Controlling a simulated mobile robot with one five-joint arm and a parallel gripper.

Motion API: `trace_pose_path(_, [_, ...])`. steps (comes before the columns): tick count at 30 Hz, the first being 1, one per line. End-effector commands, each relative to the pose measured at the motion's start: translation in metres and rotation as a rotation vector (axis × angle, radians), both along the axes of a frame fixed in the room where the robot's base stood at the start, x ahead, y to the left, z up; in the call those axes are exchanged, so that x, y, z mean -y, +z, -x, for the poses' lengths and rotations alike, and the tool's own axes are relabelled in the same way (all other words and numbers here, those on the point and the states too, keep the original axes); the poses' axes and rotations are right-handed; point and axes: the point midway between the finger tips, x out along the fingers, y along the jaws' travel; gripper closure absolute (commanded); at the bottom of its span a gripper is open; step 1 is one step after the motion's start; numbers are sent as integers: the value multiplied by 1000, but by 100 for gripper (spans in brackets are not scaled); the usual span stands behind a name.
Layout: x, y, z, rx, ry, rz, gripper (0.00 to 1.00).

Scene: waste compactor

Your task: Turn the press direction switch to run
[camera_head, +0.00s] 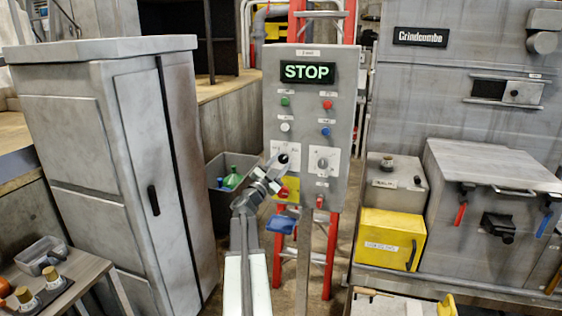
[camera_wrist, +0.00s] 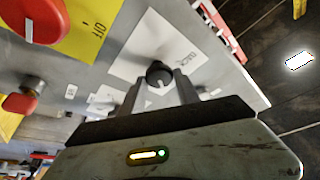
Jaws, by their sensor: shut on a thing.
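The grey control panel (camera_head: 345,100) stands upright on a post, with a lit sign (camera_head: 307,72) reading STOP. It carries two rotary switches on white plates in its lower half. My gripper (camera_head: 279,164) is at the left one and partly covers it. In the wrist view, my gripper (camera_wrist: 160,90) is shut on a black rotary knob (camera_wrist: 158,73), one finger on each side. The knob has a white pointer mark. Its white plate (camera_wrist: 135,45) has small lettering, partly hidden. The right rotary switch (camera_head: 322,160) stands free.
Green (camera_head: 285,101), red (camera_head: 327,104), white (camera_head: 285,127) and blue (camera_head: 325,131) buttons sit above the switches. A large red knob on a yellow plate (camera_wrist: 85,40) is close beside my gripper. A grey cabinet (camera_head: 90,150) stands left, a yellow box (camera_head: 385,235) right.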

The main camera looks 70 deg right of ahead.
Motion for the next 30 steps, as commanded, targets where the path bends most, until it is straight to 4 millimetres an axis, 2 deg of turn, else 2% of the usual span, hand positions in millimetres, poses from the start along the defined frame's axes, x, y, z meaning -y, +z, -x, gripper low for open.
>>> trace_pose_path(12, [0, 2, -2, 190, 1, -10, 100])
trace_pose_path(29, [0, 0, -2, 217, 2, -12, 100])
trace_pose_path(30, [0, 0, -2, 217, 2, -12, 57])
